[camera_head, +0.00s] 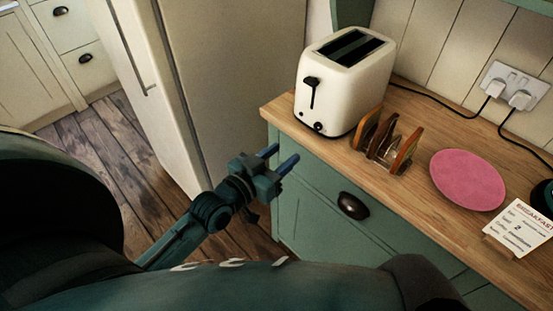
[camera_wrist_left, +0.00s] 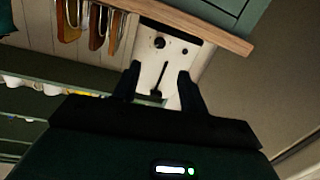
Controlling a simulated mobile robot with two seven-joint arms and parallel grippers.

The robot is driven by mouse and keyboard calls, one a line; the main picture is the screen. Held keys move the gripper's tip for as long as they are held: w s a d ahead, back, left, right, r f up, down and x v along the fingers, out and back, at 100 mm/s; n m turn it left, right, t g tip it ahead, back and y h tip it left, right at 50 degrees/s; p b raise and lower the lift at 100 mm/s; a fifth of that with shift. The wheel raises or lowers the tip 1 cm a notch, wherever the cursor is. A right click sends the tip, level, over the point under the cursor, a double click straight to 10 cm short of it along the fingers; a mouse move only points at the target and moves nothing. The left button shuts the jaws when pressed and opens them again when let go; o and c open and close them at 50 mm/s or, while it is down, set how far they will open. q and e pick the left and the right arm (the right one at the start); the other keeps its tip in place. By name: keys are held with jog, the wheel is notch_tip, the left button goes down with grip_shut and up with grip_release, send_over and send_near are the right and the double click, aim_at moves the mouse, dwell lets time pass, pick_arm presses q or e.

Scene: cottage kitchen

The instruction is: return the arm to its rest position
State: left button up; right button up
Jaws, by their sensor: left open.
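My left gripper (camera_head: 279,160) is open and empty in the head view. It is in front of the green cabinet, below the worktop edge and apart from both. In the left wrist view its two dark fingers (camera_wrist_left: 158,84) stand apart with nothing between them. The cream toaster (camera_wrist_left: 157,55) shows beyond the fingers, upside down in that view. My right gripper is in neither view.
The toaster (camera_head: 341,77) stands at the corner of the wooden worktop (camera_head: 409,207). Beside it are a toast rack (camera_head: 382,143), a pink round mat (camera_head: 467,180) and a breakfast card (camera_head: 520,228). A fridge (camera_head: 225,65) stands left of the cabinet (camera_head: 312,203). Wooden floor (camera_head: 111,150) shows at left.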

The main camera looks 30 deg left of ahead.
pick_arm(q)
jog(key=shift+s+a, duration=0.15)
jog(key=shift+s, duration=0.4)
jog(key=s+d+f+g, duration=0.2)
jog(key=s+f+g, duration=0.1)
jog(key=s+f, duration=0.3)
jog(key=s+d+f+m+g+y, duration=0.1)
jog(key=s+d+f+g, duration=0.1)
jog(key=s+f, duration=0.5)
notch_tip(320, 180, down, 2)
jog(key=shift+s+d+f+g+y, duration=0.2)
jog(key=shift+s+g+y, duration=0.1)
jog(key=shift+g, duration=0.3)
jog(key=shift+w+a, duration=0.1)
jog(key=shift+w, duration=0.05)
